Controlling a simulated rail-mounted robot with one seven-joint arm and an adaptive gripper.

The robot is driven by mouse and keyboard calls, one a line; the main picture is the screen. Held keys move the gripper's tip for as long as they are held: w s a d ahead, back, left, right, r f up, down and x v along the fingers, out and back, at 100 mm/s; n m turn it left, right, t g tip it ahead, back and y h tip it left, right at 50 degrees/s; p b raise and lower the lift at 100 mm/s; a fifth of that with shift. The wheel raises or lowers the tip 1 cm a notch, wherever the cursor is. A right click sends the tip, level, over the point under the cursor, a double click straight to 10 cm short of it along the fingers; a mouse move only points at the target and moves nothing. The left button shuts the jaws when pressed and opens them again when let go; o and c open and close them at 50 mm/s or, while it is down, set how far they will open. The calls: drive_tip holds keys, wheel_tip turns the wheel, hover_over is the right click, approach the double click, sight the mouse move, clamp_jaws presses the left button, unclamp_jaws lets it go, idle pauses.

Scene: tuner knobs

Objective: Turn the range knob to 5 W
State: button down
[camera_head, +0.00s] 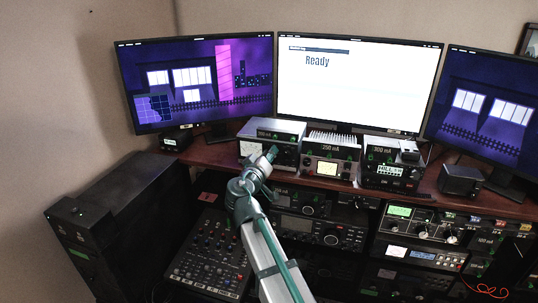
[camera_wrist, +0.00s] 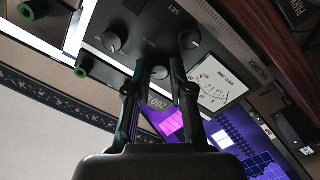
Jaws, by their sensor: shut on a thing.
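The tuner is the left silver-topped box (camera_head: 283,127) on the desk shelf, and my gripper (camera_head: 271,152) is at its front panel. In the wrist view, the dark panel (camera_wrist: 143,28) appears rotated. My gripper (camera_wrist: 157,66) has one finger on each side of a grey round knob (camera_wrist: 159,74) and is shut on it. I take this as the range knob, but its label and pointer setting cannot be read.
A white needle meter (camera_wrist: 216,84) is close to the right finger. Two more instruments, one (camera_head: 331,159) in the middle and one (camera_head: 391,174) at the right, stand beside the tuner. Monitors (camera_head: 358,83) rise behind.

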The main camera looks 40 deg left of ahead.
drive_tip(key=shift+f+n+b, duration=0.1)
drive_tip(key=shift+n+b, duration=0.2)
drive_tip(key=shift+b, duration=0.05)
drive_tip(key=shift+n+t+y+b, duration=0.4)
drive_tip(key=shift+n+b, duration=1.1)
drive_tip(key=shift+n, duration=6.5)
drive_tip(key=c, duration=1)
unclamp_jaws()
